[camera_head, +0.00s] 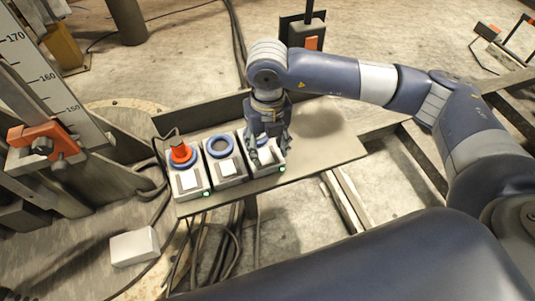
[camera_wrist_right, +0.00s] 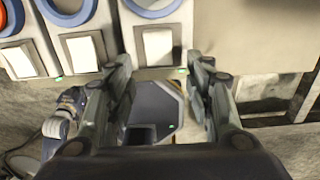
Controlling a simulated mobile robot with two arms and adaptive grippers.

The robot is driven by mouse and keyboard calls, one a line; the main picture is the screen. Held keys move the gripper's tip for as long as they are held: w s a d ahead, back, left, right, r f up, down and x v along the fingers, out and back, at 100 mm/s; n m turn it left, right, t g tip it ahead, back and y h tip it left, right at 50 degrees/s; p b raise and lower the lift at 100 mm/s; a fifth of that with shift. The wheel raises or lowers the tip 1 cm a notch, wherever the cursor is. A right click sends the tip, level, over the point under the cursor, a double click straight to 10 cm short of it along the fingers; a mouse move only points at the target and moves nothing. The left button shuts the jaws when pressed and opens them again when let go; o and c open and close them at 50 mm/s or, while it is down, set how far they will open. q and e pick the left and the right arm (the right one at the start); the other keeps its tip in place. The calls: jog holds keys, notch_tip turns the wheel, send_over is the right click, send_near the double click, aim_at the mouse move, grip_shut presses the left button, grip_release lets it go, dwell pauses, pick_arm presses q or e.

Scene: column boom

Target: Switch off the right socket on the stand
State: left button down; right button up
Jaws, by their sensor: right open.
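Three grey socket units stand in a row on the stand (camera_head: 320,150), each with a blue ring, a white switch and a green light. The right socket (camera_head: 277,168) is partly hidden by my right gripper (camera_head: 268,143). In the right wrist view, the right socket's white switch (camera_wrist_right: 158,44) lies beyond the open, empty fingers of my right gripper (camera_wrist_right: 161,62), roughly centred between them; contact cannot be told. Its green light (camera_wrist_right: 183,71) is lit. The middle socket (camera_head: 226,168) is empty. The left socket (camera_head: 190,183) holds an orange plug (camera_head: 181,152). My left gripper is out of view.
A raised back panel (camera_head: 205,112) runs behind the sockets. A white box (camera_head: 134,246) and dark cables lie at lower left. An orange clamp (camera_head: 45,140) sits on a scaled column at left. The stand's right part is bare.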

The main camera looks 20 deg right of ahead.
aim_at(268, 161)
notch_tip(268, 161, down, 3)
jog(key=shift+f, duration=0.1)
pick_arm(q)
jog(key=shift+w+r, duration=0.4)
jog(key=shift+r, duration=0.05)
pick_arm(e)
jog(key=shift+f, duration=0.2)
